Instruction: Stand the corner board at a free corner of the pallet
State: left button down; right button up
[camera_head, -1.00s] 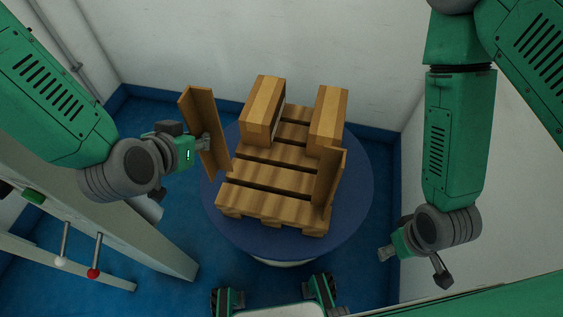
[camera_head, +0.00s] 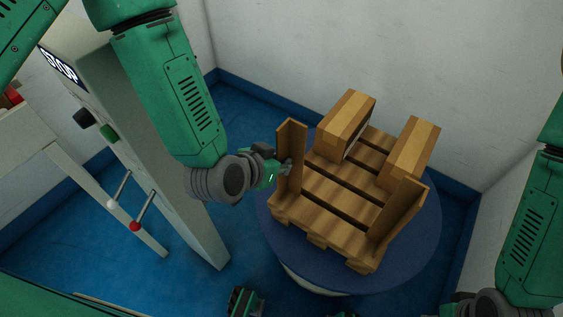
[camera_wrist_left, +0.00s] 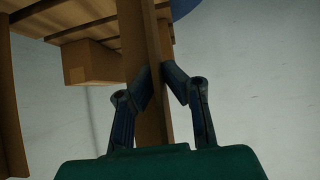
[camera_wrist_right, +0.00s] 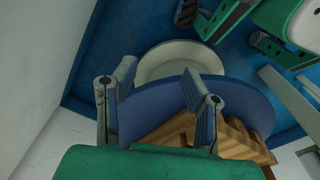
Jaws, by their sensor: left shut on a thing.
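The tan L-shaped corner board (camera_head: 291,143) is upright at the left edge of the pallet (camera_head: 335,232). My left gripper (camera_head: 286,168) is shut on it from the left; the left wrist view shows the board (camera_wrist_left: 150,115) between its fingers (camera_wrist_left: 160,82). I cannot tell whether the board's lower end touches the pallet. A second corner board (camera_head: 400,213) stands at the pallet's near right corner. My right gripper (camera_wrist_right: 160,85) is open and empty in the right wrist view; its fingers do not show in the head view.
Two cartons, left (camera_head: 347,122) and right (camera_head: 410,148), stand on the pallet's far part. The pallet rests on a round blue turntable (camera_head: 425,235). A grey machine column (camera_head: 185,215) with levers stands at left. White walls are behind and right.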

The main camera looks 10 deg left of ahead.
pick_arm(q)
jog(key=shift+d+r, duration=0.1)
jog(key=c, duration=1.7)
grip_release()
jog(key=p+v, duration=0.5)
jog(key=v, duration=0.7)
jog(key=shift+s+p, duration=0.1)
jog(key=shift+p, duration=0.25)
jog(key=shift+s, duration=0.1)
